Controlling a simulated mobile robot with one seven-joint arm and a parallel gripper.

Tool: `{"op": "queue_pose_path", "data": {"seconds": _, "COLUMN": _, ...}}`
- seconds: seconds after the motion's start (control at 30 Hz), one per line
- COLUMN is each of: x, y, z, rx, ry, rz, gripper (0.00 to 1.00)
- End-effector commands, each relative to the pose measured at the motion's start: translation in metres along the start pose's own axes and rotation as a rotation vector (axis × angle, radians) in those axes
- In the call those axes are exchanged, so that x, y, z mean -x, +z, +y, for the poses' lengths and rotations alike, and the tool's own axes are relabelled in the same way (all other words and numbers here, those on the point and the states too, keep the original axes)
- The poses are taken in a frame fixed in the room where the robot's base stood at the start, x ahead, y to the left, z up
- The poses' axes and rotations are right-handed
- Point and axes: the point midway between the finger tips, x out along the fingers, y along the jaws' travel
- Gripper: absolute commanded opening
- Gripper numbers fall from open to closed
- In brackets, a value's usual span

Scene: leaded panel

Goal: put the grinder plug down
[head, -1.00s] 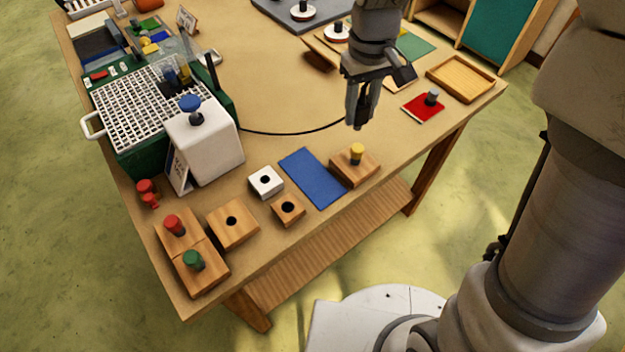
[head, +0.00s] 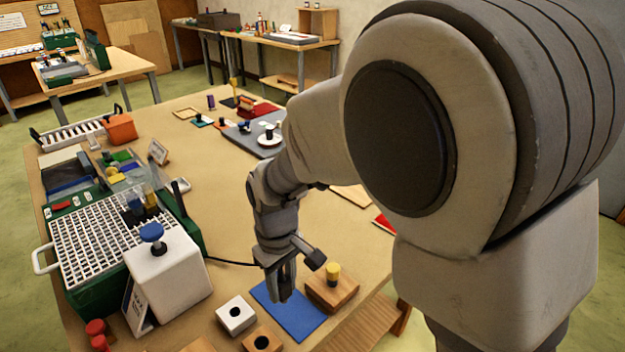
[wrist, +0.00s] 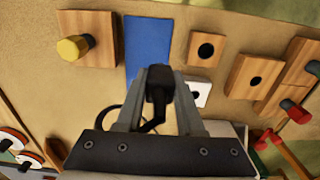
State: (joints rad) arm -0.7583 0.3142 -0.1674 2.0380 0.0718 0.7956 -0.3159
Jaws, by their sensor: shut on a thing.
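The grinder plug (wrist: 159,84) is black, with a black cord curling from it in the wrist view. My gripper (head: 280,288) is shut on it; in the wrist view the two grey fingers (wrist: 161,98) stand on either side of it. In the head view the fingers largely hide the plug and appear over the blue mat (head: 299,319). The mat also shows just beyond the plug in the wrist view (wrist: 147,42). The gap between plug and mat is hard to judge. The grinder (head: 98,240), green with a white grid top, stands at the left, with its cord (head: 232,263) running toward my gripper.
A wooden block with a yellow knob (head: 333,275) stands right beside the mat. A white block with a hole (head: 236,316) and a wooden block with a hole (head: 262,341) stand on its left. A white box with a blue knob (head: 170,275) stands by the grinder. The mat is bare.

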Motion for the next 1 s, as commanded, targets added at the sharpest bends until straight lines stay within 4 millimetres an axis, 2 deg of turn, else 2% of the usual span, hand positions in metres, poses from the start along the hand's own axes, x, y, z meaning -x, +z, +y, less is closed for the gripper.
{"op": "queue_pose_path", "data": {"seconds": 0.1, "x": -0.012, "y": -0.014, "z": 0.015, "rx": -0.003, "ry": 0.001, "rz": -0.001, "gripper": 0.00}}
{"op": "queue_pose_path", "data": {"seconds": 0.23, "x": -0.019, "y": -0.023, "z": 0.022, "rx": -0.001, "ry": 0.000, "rz": 0.000, "gripper": 0.00}}
{"op": "queue_pose_path", "data": {"seconds": 0.37, "x": -0.024, "y": -0.025, "z": 0.025, "rx": 0.000, "ry": 0.000, "rz": 0.001, "gripper": 0.00}}
{"op": "queue_pose_path", "data": {"seconds": 0.63, "x": -0.059, "y": -0.024, "z": 0.025, "rx": 0.000, "ry": 0.000, "rz": -0.002, "gripper": 0.00}}
{"op": "queue_pose_path", "data": {"seconds": 1.0, "x": -0.065, "y": -0.025, "z": 0.025, "rx": 0.000, "ry": 0.000, "rz": 0.001, "gripper": 0.00}}
